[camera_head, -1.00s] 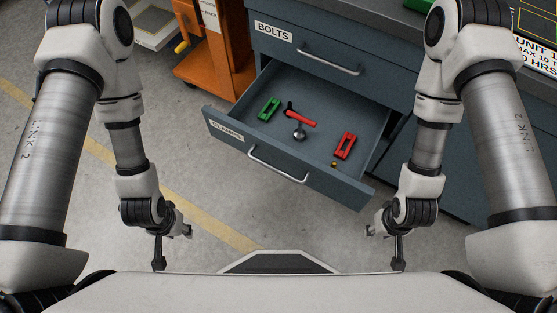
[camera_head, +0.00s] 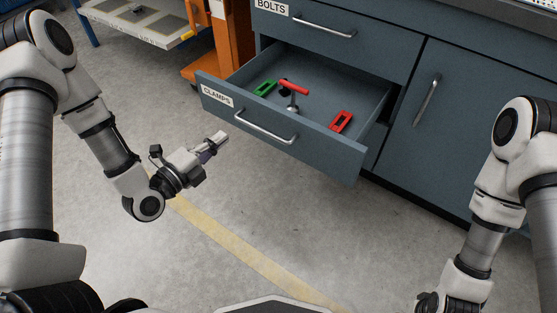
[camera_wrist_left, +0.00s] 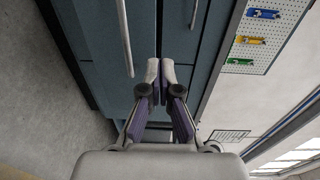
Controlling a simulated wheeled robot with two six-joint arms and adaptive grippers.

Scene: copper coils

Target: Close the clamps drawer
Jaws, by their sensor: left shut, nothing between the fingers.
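The clamps drawer (camera_head: 275,138) stands pulled out from the grey-blue cabinet, under the bolts drawer. Its front bears a CLAMPS label (camera_head: 217,96) and a silver bar handle (camera_head: 264,127). Inside lie a green clamp piece (camera_head: 265,88), a red-handled toggle clamp (camera_head: 293,88) and a red clamp piece (camera_head: 341,122). My left gripper (camera_head: 222,138) is shut and empty, in front of the drawer's left part, apart from it in the picture. In the left wrist view its fingertips (camera_wrist_left: 160,72) meet before blue-grey panels with bar handles. My right gripper's fingers are out of frame.
The bolts drawer (camera_head: 330,30) above is shut. A cabinet door (camera_head: 450,110) stands to the right. An orange stand (camera_head: 230,40) and a low table (camera_head: 150,22) stand at the back left. Open floor (camera_head: 330,215) lies before the drawer.

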